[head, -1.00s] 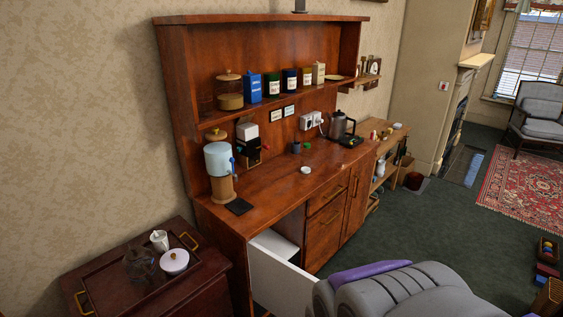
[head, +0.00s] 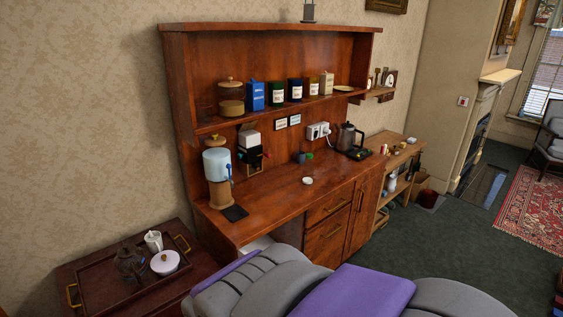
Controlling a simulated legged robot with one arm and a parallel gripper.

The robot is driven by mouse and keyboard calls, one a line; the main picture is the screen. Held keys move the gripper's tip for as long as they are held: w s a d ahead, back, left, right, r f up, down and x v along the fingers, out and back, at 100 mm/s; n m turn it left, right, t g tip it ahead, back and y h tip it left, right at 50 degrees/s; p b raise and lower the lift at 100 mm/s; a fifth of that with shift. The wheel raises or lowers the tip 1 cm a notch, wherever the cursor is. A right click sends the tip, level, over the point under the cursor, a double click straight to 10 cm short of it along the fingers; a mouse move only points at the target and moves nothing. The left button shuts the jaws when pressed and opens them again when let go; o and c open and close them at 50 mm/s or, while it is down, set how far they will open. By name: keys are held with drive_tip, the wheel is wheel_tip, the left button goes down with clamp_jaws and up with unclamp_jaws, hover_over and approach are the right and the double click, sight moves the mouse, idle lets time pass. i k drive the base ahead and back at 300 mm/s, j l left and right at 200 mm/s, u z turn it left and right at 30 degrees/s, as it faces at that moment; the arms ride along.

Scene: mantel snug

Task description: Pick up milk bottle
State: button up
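I cannot make out a milk bottle in the head view. A white opening (head: 258,244) shows under the left end of the wooden dresser (head: 270,217), and my grey and purple arm hides most of it. What is inside it cannot be seen. My arm stretches across the bottom of the view, in front of the dresser. My gripper is not in view.
A tray (head: 92,299) on a low cabinet holds a white jug (head: 153,241), a glass pot and a lidded white pot (head: 165,262). The dresser top holds a water dispenser (head: 217,166), a small white dish (head: 307,181) and a kettle (head: 347,138). Green carpet (head: 447,245) is clear at right.

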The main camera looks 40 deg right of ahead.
sight(308, 165)
drive_tip(key=i+l, duration=0.1)
drive_tip(key=l, duration=1.4)
drive_tip(key=i+l, duration=0.15)
drive_tip(key=l, duration=1.4)
drive_tip(key=i+l, duration=0.15)
drive_tip(key=l, duration=0.6)
drive_tip(key=i+l, duration=0.1)
drive_tip(key=l, duration=1.4)
drive_tip(key=i, duration=0.05)
